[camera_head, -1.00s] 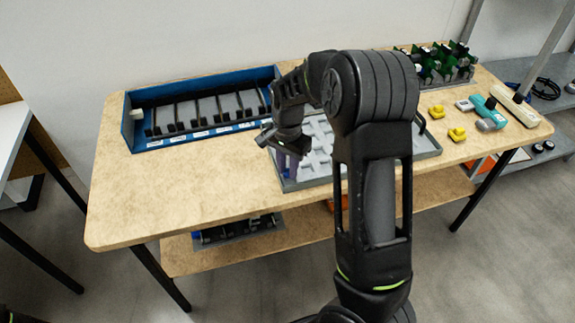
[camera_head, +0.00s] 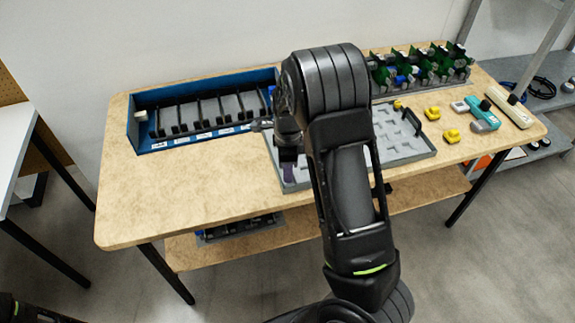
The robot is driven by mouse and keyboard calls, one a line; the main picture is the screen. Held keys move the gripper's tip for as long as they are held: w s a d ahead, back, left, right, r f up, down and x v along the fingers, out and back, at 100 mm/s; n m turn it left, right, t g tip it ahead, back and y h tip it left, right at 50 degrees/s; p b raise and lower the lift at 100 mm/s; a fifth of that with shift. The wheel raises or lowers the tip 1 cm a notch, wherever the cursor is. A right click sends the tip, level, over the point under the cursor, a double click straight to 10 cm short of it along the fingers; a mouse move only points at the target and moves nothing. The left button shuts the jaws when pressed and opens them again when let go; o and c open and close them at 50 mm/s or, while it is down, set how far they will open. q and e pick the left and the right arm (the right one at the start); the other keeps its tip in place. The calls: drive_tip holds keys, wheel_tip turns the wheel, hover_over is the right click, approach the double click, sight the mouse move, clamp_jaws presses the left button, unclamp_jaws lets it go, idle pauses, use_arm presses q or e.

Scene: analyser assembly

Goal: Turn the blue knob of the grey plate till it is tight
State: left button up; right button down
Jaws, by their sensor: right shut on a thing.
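The grey plate (camera_head: 408,158) lies on the wooden table, partly hidden behind my right arm. My right gripper (camera_head: 289,163) points down over the plate's left part, near its front left corner. It is shut on a small bluish-purple piece (camera_head: 289,173), which I take for the blue knob. The jaws and my arm cover most of it, so its seating and how tight it is cannot be seen. My left gripper is out of view; only a dark bit of my left arm shows at the bottom left corner.
A blue rack (camera_head: 150,95) with several dark slots stands at the back left. Green boards (camera_head: 425,68) stand at the back right. Yellow pieces (camera_head: 452,136), a teal tool (camera_head: 484,115) and a beige bar (camera_head: 510,107) lie at the right. The table's front left is clear.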

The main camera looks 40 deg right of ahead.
drive_tip(key=m+p, duration=0.1)
drive_tip(key=m, duration=0.1)
drive_tip(key=m+p, duration=0.2)
drive_tip(key=m, duration=0.1)
drive_tip(key=shift+d+r+m, duration=0.1)
drive_tip(key=shift+r+m, duration=0.2)
drive_tip(key=m+p, duration=0.2)
drive_tip(key=m, duration=0.1)
drive_tip(key=shift+f+m, duration=0.1)
drive_tip(key=shift+m, duration=0.2)
drive_tip(key=m, duration=0.2)
drive_tip(key=shift+m, duration=0.4)
drive_tip(key=m, duration=0.3)
drive_tip(key=shift+w+m, duration=0.1)
drive_tip(key=shift+m, duration=0.2)
drive_tip(key=m, duration=0.3)
drive_tip(key=shift+m, duration=2.1)
drive_tip(key=c, duration=1.2)
unclamp_jaws()
drive_tip(key=shift+f, duration=0.1)
